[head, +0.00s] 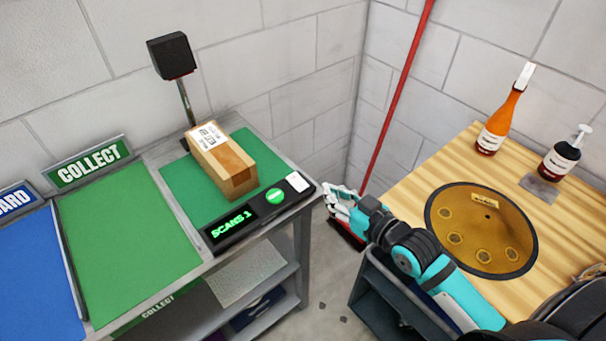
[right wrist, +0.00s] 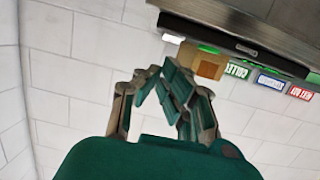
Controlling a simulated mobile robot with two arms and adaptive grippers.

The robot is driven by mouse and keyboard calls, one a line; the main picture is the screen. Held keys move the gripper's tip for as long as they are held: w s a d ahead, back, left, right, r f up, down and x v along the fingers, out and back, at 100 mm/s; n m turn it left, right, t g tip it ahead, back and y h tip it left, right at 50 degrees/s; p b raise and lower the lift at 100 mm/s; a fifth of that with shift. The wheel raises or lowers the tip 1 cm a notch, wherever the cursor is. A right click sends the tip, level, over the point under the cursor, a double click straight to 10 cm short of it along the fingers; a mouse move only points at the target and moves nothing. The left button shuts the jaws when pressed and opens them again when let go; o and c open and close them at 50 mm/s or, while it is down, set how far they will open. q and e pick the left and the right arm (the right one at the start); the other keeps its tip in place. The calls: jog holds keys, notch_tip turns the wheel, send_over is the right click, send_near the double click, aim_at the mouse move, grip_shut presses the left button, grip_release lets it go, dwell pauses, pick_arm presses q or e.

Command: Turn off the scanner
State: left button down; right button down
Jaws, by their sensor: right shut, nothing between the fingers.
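The scanner has a black head (head: 172,55) on a post at the back of the bench. Its black front panel (head: 213,236) has a lit display (head: 233,223) reading "SCANS 1", a round green button (head: 275,196) and a white switch-like piece (head: 297,182) at the right end. The white piece also shows in the right wrist view (right wrist: 173,39). A cardboard box (head: 236,172) with a white label sits on the scanner's green mat. My right gripper (head: 331,192) is shut and empty, just right of the panel's end and apart from it. My left gripper is out of view.
A green "COLLECT" mat (head: 128,235) and a blue mat (head: 35,262) lie to the left. A red pole (head: 405,80) stands in the corner. A wooden table (head: 400,195) with two bottles and a round brown tray (head: 460,215) is at right.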

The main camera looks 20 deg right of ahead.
jog(key=r, duration=0.1)
jog(key=r+t, duration=0.1)
jog(key=r, duration=0.1)
jog(key=shift+w+a+r+y, duration=0.15)
jog(key=shift+a+r+y, duration=0.05)
jog(key=shift+r+y, duration=0.1)
jog(key=p, duration=0.2)
send_over(302, 181)
jog(key=shift+s+f, duration=0.2)
jog(key=shift+f, duration=0.3)
notch_tip(302, 181, down, 3)
jog(key=shift+w+r, duration=0.1)
jog(key=shift+w, duration=0.05)
jog(key=shift+f, duration=0.75)
jog(key=shift+p, duration=0.35)
